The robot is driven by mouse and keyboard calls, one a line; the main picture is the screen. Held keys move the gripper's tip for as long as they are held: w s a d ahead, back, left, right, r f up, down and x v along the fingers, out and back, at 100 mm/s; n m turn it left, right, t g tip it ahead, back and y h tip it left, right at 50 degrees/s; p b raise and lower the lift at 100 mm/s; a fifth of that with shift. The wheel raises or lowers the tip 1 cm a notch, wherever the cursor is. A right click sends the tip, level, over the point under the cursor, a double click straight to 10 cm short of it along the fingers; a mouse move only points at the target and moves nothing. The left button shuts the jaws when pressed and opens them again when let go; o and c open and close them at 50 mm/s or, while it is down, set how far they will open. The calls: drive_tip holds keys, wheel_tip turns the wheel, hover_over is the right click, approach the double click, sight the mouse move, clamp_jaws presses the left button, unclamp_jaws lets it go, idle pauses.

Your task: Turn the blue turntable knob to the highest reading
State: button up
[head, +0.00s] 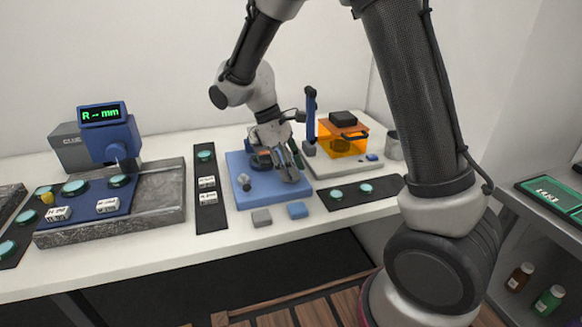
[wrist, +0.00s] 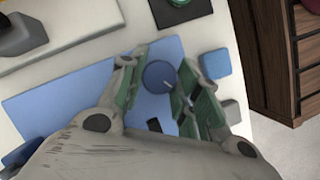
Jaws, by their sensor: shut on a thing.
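The blue turntable knob (wrist: 159,77) is a round dark blue disc with a pale pointer line, seen from above in the wrist view. It sits over a lighter blue base plate (wrist: 75,92), which also shows in the head view (head: 246,165). My gripper (wrist: 160,82) has one green-padded finger on each side of the knob and is shut on it. In the head view my gripper (head: 290,175) reaches down onto the right part of the plate, and the knob is hidden there. The display (head: 101,114) at the left shows "R -- mm" in green, with no number.
An orange transparent box (head: 342,138) stands on a pale base behind and right of the plate. A grey block (head: 262,217) and a blue block (head: 298,210) lie at the plate's front. Dark strips with greenish discs lie left (head: 211,221) and right.

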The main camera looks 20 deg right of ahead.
drive_tip(key=shift+m, duration=0.3)
drive_tip(key=o, duration=1)
drive_tip(key=shift+w+r, duration=0.1)
drive_tip(key=v, duration=1.1)
drive_tip(key=shift+w+a+r, duration=0.15)
drive_tip(key=shift+w+r, duration=0.05)
drive_tip(key=shift+r, duration=0.15)
